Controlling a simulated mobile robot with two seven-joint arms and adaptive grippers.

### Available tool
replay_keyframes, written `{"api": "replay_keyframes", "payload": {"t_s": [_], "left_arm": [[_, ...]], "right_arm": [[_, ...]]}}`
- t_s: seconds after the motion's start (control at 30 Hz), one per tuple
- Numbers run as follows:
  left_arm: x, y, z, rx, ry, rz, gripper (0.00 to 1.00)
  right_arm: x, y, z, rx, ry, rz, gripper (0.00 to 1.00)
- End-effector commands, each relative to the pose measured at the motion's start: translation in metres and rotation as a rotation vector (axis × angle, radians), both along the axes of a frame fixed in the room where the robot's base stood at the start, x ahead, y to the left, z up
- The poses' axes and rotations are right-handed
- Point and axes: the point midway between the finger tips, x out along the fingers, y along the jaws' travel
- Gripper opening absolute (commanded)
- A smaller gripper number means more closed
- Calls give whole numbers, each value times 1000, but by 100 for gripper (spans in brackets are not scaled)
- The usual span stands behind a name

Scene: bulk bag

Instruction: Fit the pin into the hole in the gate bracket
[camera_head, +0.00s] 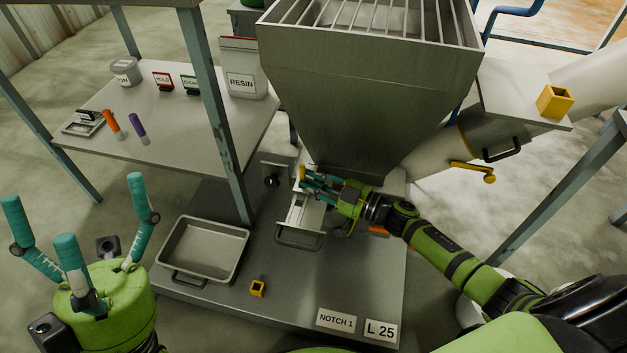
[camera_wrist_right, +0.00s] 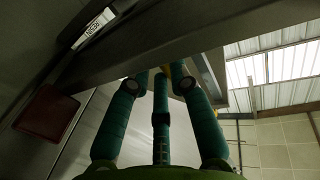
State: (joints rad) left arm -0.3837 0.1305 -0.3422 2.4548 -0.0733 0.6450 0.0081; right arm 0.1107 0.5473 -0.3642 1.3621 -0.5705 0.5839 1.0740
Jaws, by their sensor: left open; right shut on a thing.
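My right gripper (camera_head: 318,184) reaches in from the right below the grey hopper (camera_head: 355,105), its teal fingers closed around a small yellow piece (camera_head: 302,173), which looks like the pin's head. In the right wrist view the fingers (camera_wrist_right: 160,85) meet near a sliver of yellow (camera_wrist_right: 177,69); the rest of the pin is hidden. The metal slide gate (camera_head: 301,213) with its bracket lies just below and beside the fingers. The bracket's hole is not visible, so I cannot tell whether the pin is in it. My left gripper (camera_head: 75,215) is open and empty at lower left.
A grey tray (camera_head: 243,251) and a small yellow block (camera_head: 257,289) lie on the base plate. A post (camera_head: 220,120) stands left of the gate.

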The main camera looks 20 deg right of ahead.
Motion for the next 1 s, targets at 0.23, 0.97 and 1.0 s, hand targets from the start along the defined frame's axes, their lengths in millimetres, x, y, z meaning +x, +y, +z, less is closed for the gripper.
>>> {"api": "replay_keyframes", "payload": {"t_s": [0.23, 0.97, 1.0], "left_arm": [[0, 0, -2, 0, 0, 0, 100], [0, 0, -2, 0, 0, 0, 100], [0, 0, -2, 0, 0, 0, 100]], "right_arm": [[0, 0, -5, -3, 4, -2, 48], [-55, -48, -6, -5, 6, 0, 48], [-61, -53, -5, -5, 4, -2, 48]]}}
